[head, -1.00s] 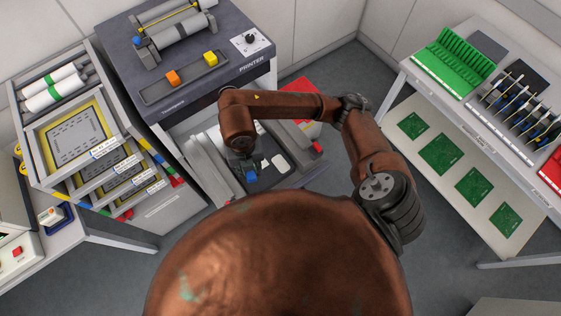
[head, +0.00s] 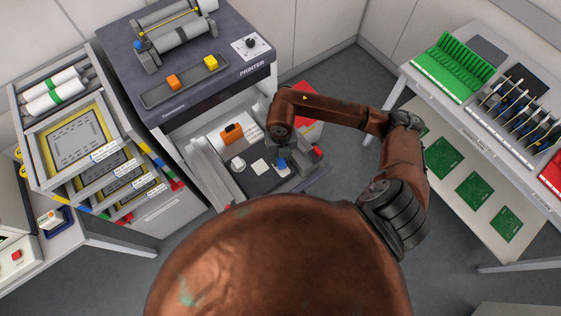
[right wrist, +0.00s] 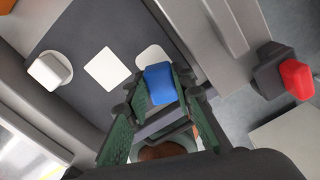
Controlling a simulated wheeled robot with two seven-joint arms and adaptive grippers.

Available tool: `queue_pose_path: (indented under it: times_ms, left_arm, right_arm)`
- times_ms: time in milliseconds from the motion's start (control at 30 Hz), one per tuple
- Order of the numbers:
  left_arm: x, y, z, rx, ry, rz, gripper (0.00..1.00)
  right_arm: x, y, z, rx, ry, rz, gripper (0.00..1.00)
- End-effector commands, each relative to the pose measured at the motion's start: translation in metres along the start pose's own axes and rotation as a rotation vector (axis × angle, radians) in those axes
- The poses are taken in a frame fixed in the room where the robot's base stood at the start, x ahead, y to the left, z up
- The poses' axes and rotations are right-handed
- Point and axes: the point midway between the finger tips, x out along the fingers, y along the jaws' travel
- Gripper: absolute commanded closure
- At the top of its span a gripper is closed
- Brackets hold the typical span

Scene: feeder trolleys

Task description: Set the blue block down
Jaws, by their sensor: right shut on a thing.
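The blue block (head: 282,163) is in my right gripper (head: 283,156), low over the dark bed of the printer's open lower bay. In the right wrist view the blue block (right wrist: 160,84) sits between the two green-padded fingers of my right gripper (right wrist: 160,88). It partly covers a white rounded pad (right wrist: 152,55) on the bed. I cannot tell whether the block touches the pad. My left gripper is not in view.
A bare white square pad (head: 260,166) and a white block (head: 238,164) on a round pad lie left of the gripper. A red knob (right wrist: 296,78) is at the bay's right side. An orange block (head: 231,131) is at the back left of the bay.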

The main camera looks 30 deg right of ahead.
Motion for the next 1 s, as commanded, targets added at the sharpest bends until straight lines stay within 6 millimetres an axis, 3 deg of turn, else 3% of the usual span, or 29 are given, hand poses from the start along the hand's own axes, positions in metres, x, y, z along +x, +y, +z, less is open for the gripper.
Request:
queue_pose_path:
  times_ms: [167, 533, 567, 800, 1000]
  left_arm:
    - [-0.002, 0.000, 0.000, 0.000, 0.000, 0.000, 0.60]
    - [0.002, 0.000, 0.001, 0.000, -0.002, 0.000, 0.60]
    - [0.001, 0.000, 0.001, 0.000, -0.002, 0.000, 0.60]
    - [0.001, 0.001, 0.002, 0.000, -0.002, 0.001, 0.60]
    - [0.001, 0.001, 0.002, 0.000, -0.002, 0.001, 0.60]
  right_arm:
    - [0.025, 0.001, -0.002, -0.001, 0.003, 0.001, 1.00]
    - [0.030, 0.002, -0.001, -0.001, 0.002, 0.000, 1.00]
    - [0.030, 0.002, -0.001, -0.001, 0.001, 0.001, 0.76]
    - [0.029, 0.001, -0.001, -0.001, 0.001, 0.000, 0.60]
    - [0.029, 0.001, -0.001, -0.001, 0.001, 0.000, 0.60]
